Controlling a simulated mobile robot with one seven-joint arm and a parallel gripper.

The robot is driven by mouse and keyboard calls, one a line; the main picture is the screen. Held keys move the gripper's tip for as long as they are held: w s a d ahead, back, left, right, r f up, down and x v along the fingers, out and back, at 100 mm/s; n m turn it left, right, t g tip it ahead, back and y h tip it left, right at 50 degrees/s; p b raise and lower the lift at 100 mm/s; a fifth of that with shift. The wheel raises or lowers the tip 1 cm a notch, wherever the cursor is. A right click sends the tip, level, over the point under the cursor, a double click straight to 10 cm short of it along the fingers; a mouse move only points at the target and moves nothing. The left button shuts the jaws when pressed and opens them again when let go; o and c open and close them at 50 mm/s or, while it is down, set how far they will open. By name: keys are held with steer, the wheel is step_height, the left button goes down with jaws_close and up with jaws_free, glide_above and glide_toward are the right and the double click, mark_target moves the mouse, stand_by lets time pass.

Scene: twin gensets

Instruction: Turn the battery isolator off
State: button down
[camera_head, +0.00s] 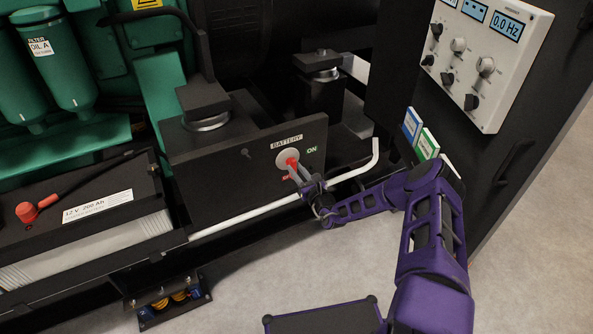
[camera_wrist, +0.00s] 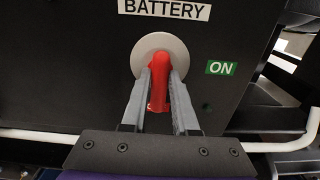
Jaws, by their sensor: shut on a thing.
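The battery isolator is a red handle (camera_head: 291,162) on a pale round disc (camera_head: 282,157), set in a black panel under a BATTERY label (camera_head: 286,142). In the wrist view the red handle (camera_wrist: 158,68) points down from the disc (camera_wrist: 141,46). The green ON label (camera_wrist: 221,68) is to the right of the disc. A small red mark (camera_head: 286,177) below the disc in the head view is partly hidden by my gripper. My gripper (camera_wrist: 160,82) is shut on the red handle, one grey finger on each side. It also shows in the head view (camera_head: 296,171).
A white rail (camera_head: 247,215) runs below the panel and bends up at its right end. A 12 V battery (camera_head: 90,235) stands at left. A white control box (camera_head: 484,55) with knobs is at upper right.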

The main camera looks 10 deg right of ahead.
steer(key=c, duration=0.7)
jaws_free()
steer(key=p+v, duration=0.2)
steer(key=v, duration=1.5)
steer(key=shift+s, duration=0.25)
